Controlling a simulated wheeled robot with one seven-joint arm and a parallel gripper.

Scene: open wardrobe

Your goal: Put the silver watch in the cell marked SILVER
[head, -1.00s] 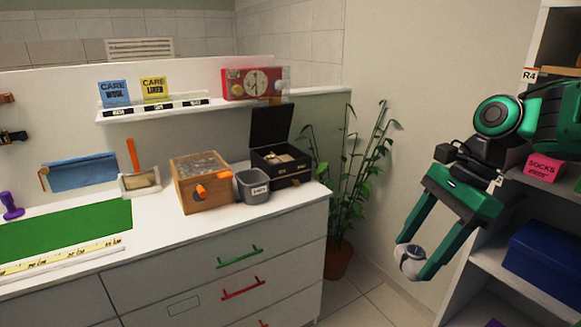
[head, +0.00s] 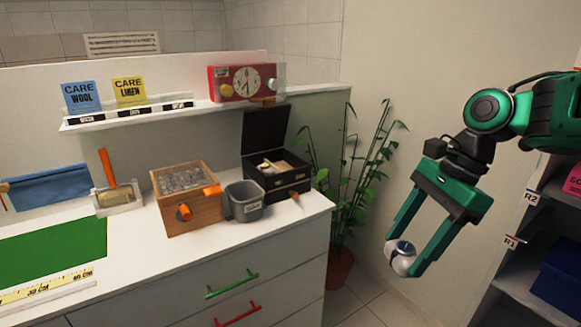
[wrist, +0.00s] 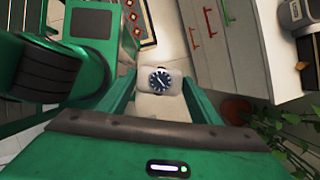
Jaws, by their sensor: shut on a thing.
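The watch (head: 404,248) has a silver case and a dark blue dial and sits on a pale cushion-like piece. My gripper (head: 402,260) is shut on it and holds it in the air, right of the white dresser and in front of the wall. In the wrist view the watch (wrist: 159,80) faces the camera between the two green fingers. An open black box (head: 277,180) with its lid up stands at the back right of the dresser top, with pale contents inside. No cell marking SILVER can be read in these frames.
A grey bin (head: 244,203) and a wooden box with a clear top (head: 186,198) stand left of the black box. A tall plant (head: 352,190) stands between dresser and wall. Wardrobe shelves (head: 530,240) are at right.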

